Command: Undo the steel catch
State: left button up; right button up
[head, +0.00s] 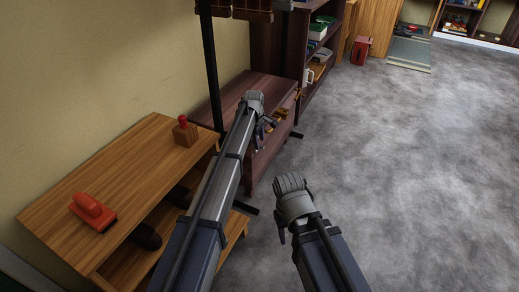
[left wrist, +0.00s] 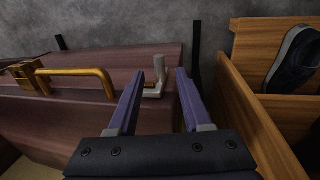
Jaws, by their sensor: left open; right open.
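The steel catch (left wrist: 157,78) is a grey upright post with a foot at its base, on the dark reddish-brown wooden piece (left wrist: 95,62) in the left wrist view. A short brass-coloured part sits just left of its post. My left gripper (left wrist: 171,72) is open, its two purple fingers pointing at the catch. The catch shows by the left fingertip; I cannot tell whether they touch. In the head view my left gripper (head: 266,128) is over the front of the dark wooden unit. My right gripper (head: 281,228) is open, lower and over the floor, fingers mostly hidden.
A brass latch with a bent handle (left wrist: 75,76) lies left of the catch. A wooden shoe rack (left wrist: 250,110) stands close on the right, holding a dark shoe (left wrist: 295,62). In the head view, its top (head: 130,165) bears two red-handled objects. Grey floor (head: 420,190) is clear at right.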

pick_arm(q)
jog(key=shift+w+d+f+b, duration=0.1)
jog(key=shift+w+f+b, duration=0.1)
jog(key=shift+f+b, duration=0.55)
jog(key=shift+f+p, duration=0.15)
jog(key=shift+p, duration=0.15)
jog(key=shift+c, duration=0.3)
grip_shut()
dwell(0.3)
